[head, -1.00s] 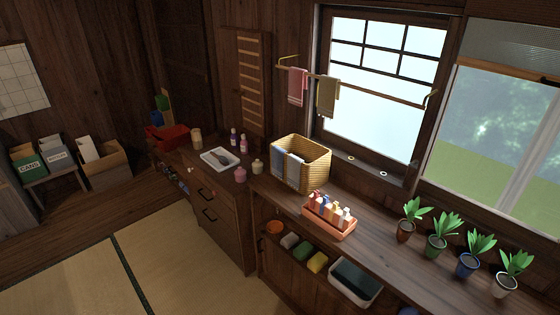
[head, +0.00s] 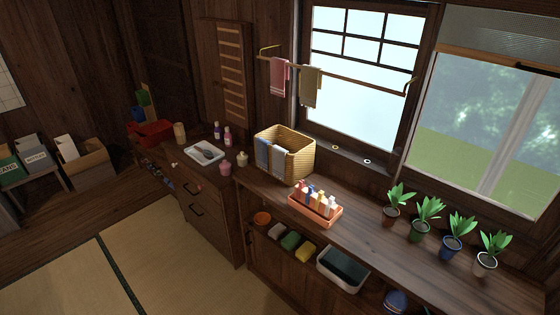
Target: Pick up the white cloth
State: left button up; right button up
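No plainly white cloth stands out. A small pale grey-white bundle (head: 275,231) lies on the open shelf under the counter, beside a green one (head: 291,240) and a yellow one (head: 306,250); I cannot tell whether it is cloth. Blue-grey and paler cloths (head: 271,158) hang over the front of the wicker basket (head: 302,160) on the counter. A pink towel (head: 280,76) and an olive-tan towel (head: 310,87) hang on the wall rail. Neither of my grippers is in view.
On the counter (head: 356,239) stand an orange caddy of bottles (head: 315,211) and several potted plants (head: 421,226). A grey-white bin (head: 342,270) sits on the shelf below. A white tray (head: 204,153) rests on the left cabinet. The tatami floor (head: 150,250) in front is clear.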

aim_at(278, 153)
jog(key=i+u, duration=0.25)
jog(key=i, duration=0.25)
jog(key=i+u, duration=0.25)
jog(key=i, duration=0.25)
jog(key=i+l+u, duration=0.25)
jog(key=i, duration=0.2)
